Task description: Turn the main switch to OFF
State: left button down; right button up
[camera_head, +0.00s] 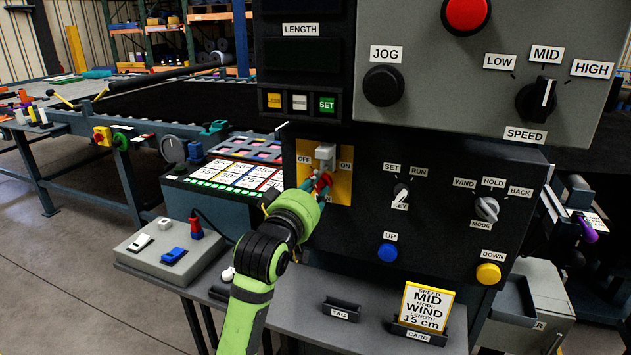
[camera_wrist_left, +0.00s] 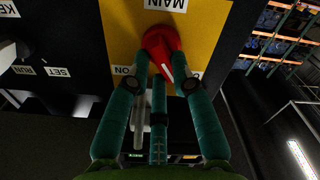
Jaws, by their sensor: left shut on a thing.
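The main switch is a red knob (camera_head: 323,183) on a yellow plate (camera_head: 343,187) at the left of the dark panel, with OFF at its upper left and ON at its upper right. It also shows in the left wrist view (camera_wrist_left: 160,43), which is upside down. There its white mark lies between the ON and OFF labels; I cannot tell its exact setting. My left gripper (camera_head: 318,184) is shut on the red knob, its teal fingers (camera_wrist_left: 160,75) around it. A grey part (camera_head: 325,154) sits above the knob. My right gripper is not in view.
The grey box (camera_head: 480,45) with the JOG and SPEED knobs overhangs the panel at upper right. Below are a shelf with a card holder (camera_head: 420,332), a TAG holder (camera_head: 341,310) and a grey switch box (camera_head: 165,250) at the left.

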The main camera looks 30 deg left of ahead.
pick_arm(q)
jog(key=shift+a+n+p, duration=0.1)
jog(key=shift+n+p, duration=0.55)
jog(key=shift+n, duration=0.45)
jog(key=c, duration=1.1)
grip_release()
jog(key=shift+o, duration=0.2)
jog(key=shift+s, duration=0.1)
jog(key=v, duration=0.7)
jog(key=shift+s, duration=0.15)
